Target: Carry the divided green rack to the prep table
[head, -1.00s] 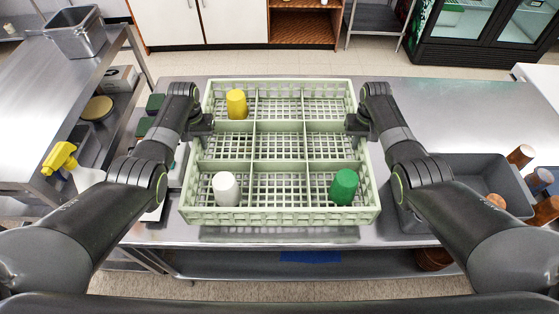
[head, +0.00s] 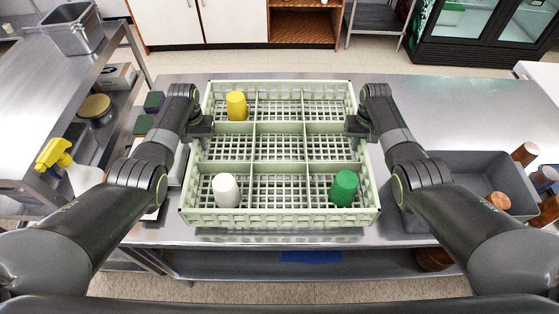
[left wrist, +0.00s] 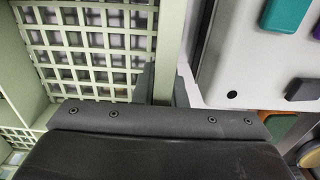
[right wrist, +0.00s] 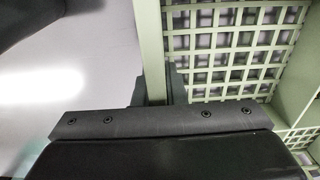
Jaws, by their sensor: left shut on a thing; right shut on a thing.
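The divided green rack (head: 280,218) is pale green with a lattice floor and several compartments. A yellow cup (head: 236,105) is in its back left compartment, a white cup (head: 225,190) in the front left and a green cup (head: 344,188) in the front right. My left gripper (head: 207,127) is shut on the rack's left wall, which also shows in the left wrist view (left wrist: 168,50). My right gripper (head: 352,125) is shut on the right wall, which shows in the right wrist view (right wrist: 152,45). The rack looks level over a steel table (head: 440,110); the gap beneath is hard to judge.
A grey bin (head: 465,170) with brown cups stands on the table at the right. Another steel table (head: 40,80) at the left carries a grey metal pan (head: 72,30). A yellow spray bottle (head: 62,160) stands at the left. The table's back right is clear.

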